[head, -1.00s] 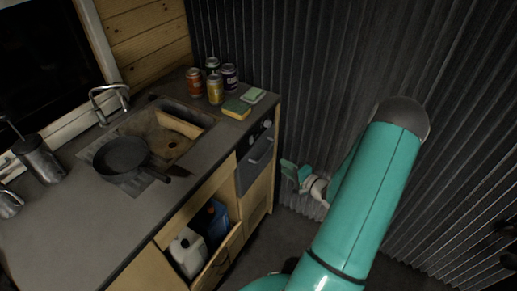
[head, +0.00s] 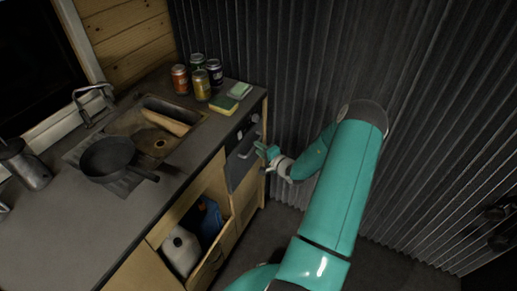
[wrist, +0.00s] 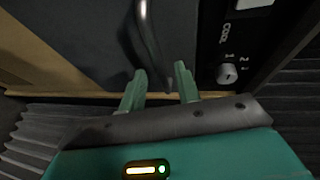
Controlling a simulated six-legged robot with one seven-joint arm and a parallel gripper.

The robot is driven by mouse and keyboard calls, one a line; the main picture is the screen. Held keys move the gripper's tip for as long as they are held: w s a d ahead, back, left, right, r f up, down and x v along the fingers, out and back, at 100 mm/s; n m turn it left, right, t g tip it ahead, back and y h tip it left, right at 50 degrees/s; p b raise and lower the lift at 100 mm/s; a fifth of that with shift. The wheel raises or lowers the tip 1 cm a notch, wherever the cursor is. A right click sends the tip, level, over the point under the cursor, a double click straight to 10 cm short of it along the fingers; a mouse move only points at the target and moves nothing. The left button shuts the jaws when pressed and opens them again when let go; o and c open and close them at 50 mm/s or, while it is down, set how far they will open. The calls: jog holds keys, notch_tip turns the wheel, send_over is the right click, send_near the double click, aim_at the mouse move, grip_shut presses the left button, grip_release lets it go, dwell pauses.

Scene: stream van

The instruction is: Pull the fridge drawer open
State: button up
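The fridge drawer (head: 237,172) has a dark grey front below the worktop at the counter's right end. In the wrist view its front (wrist: 85,40) fills the upper left. Its curved metal handle (wrist: 146,30) runs down toward my gripper; it also shows in the head view (head: 247,150). My gripper (wrist: 160,85) is open, with its two green fingers on either side of the handle's lower end. I cannot tell if either finger touches it. In the head view my gripper (head: 264,155) is close in front of the fridge. The drawer looks shut.
A control panel with a knob (wrist: 227,73) is right of the handle. An open compartment holding a white jug (head: 181,250) and a blue container (head: 208,222) is left of the fridge. Cans, sponges and a pan (head: 113,158) stand on the worktop. A corrugated wall (head: 300,60) is behind.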

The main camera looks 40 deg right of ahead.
jog(key=shift+w+d+f, duration=0.1)
jog(key=shift+w, duration=0.45)
grip_shut()
jog(key=shift+s, duration=0.15)
jog(key=s+d, duration=0.3)
jog(key=s, duration=0.6)
jog(key=s+d, duration=0.3)
jog(key=s, duration=0.5)
jog(key=s+d, duration=0.3)
jog(key=s, duration=0.6)
jog(key=shift+s+d, duration=0.3)
grip_release()
jog(key=s+r, duration=0.2)
jog(key=s, duration=1.1)
jog(key=shift+s+a+r, duration=0.25)
jog(key=shift+a, duration=0.15)
